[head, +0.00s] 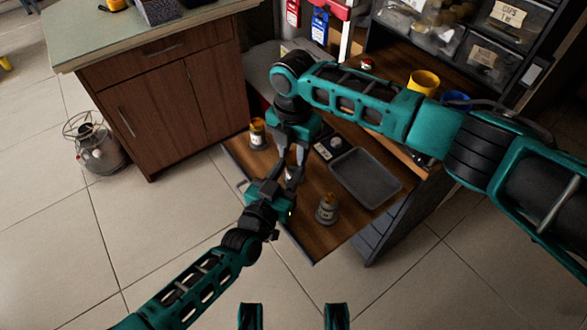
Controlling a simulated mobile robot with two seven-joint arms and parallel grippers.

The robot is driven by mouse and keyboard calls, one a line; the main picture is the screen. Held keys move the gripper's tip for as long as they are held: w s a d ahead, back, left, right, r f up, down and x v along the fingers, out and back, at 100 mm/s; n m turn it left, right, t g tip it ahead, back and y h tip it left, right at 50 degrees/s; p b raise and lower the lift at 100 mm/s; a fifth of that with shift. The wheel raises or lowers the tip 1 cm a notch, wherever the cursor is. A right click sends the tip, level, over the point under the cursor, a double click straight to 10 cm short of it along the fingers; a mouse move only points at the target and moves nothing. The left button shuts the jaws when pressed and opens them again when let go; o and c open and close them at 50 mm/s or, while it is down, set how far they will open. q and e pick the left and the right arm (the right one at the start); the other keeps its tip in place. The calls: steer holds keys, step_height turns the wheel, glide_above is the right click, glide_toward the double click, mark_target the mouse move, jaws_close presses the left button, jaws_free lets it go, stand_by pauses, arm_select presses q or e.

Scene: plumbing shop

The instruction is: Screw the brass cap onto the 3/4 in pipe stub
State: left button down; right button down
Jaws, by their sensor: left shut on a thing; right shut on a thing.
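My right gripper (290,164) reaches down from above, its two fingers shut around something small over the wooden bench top. My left gripper (286,184) comes in from below left and is shut close beneath it. A small pale piece (291,174) shows between the two grippers. It looks like part of the pipe stub, with the brass cap hidden in the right fingers. The fingers hide most of both, so I cannot tell whether cap and stub touch or how the threads sit.
A grey tray (365,177) lies at the right. Yellow (423,83) and blue cups and parts bins stand behind.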

steer(key=m, duration=0.5)
steer(key=shift+m, duration=0.3)
steer(key=m, duration=1.3)
steer(key=c, duration=0.7)
jaws_free()
